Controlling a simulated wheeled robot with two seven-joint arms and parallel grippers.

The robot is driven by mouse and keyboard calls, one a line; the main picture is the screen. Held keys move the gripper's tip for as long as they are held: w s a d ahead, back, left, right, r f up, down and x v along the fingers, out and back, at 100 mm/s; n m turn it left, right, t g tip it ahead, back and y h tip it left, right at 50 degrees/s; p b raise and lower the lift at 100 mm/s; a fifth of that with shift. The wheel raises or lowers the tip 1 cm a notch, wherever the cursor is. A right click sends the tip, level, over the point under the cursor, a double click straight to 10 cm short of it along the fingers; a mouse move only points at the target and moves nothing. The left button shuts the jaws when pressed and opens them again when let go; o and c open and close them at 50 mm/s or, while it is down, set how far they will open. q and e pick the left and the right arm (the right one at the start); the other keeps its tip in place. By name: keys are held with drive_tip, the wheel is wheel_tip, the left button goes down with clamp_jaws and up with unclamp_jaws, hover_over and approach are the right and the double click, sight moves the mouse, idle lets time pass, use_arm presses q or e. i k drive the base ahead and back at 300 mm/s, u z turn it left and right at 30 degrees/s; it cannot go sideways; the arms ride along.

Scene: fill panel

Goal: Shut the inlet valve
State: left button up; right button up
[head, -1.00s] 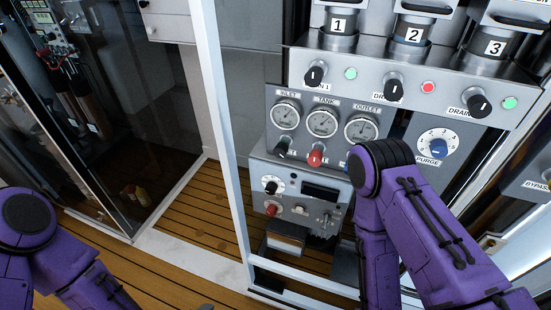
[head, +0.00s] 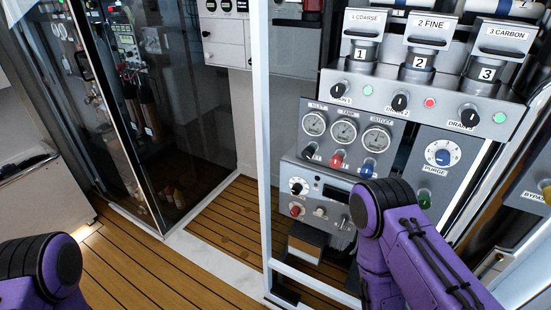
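The inlet valve (head: 311,150) is a small dark handle under the gauge labelled INLET (head: 314,124), at the left of a row of three on the grey panel. A red handle (head: 338,160) sits under the TANK gauge (head: 344,131), and a blue handle (head: 367,169) under the OUTLET gauge (head: 376,139). The inlet handle looks tilted; its exact setting is too small to tell. My purple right arm rises at lower right, below the gauge panel, and part of my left arm shows at bottom left. Neither gripper is in view.
A white frame post (head: 262,150) stands left of the panel. Above are three numbered filter housings with drain knobs (head: 399,102). A PURGE dial (head: 442,154) is at right, and a lower control box (head: 318,205) sits below. A glass-doored cabinet (head: 150,110) stands at left.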

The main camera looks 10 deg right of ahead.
sight(308, 153)
drive_tip(key=u, duration=1.85)
drive_tip(key=i, duration=0.95)
drive_tip(key=z, duration=3.5)
drive_tip(key=i, duration=0.2)
drive_tip(key=u, duration=0.15)
